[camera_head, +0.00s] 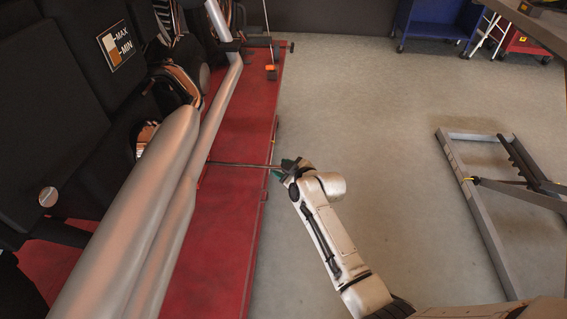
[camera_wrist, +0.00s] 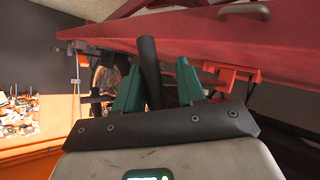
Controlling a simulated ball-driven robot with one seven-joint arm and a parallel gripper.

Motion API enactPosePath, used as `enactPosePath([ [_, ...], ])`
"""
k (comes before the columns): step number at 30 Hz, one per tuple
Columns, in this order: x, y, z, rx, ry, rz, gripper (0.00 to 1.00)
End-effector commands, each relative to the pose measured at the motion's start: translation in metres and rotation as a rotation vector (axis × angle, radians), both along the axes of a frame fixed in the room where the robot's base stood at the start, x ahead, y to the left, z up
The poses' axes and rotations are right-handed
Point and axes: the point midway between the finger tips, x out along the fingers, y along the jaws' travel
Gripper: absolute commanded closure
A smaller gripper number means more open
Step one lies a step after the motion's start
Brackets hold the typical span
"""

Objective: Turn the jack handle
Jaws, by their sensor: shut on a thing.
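The jack handle (camera_head: 238,164) is a thin dark rod that sticks out sideways across the red lift platform, roughly level in the head view. My gripper (camera_head: 284,169) is at the rod's right end, just past the platform's right edge. In the wrist view the handle (camera_wrist: 150,72) is a black round bar between the two green fingers of my gripper (camera_wrist: 160,76), which are shut on it. The rod's far left end is hidden behind the motorcycle's silver pipes.
The red lift platform (camera_head: 223,225) carries a motorcycle with silver exhaust pipes (camera_head: 178,190). A grey metal frame (camera_head: 470,205) stands on the floor at right. A blue cart (camera_head: 432,20) and a red cart (camera_head: 523,43) are at the back. The concrete floor (camera_head: 365,110) between is clear.

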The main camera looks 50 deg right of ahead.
Motion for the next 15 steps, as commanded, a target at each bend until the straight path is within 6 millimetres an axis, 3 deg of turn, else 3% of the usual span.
enactPosePath([
  [1, 0.0035, 0.0028, 0.0074, 0.026, 0.012, 0.005, 0.91],
  [15, 0.0048, 0.0014, 0.0074, 0.191, 0.139, 0.005, 0.91],
])
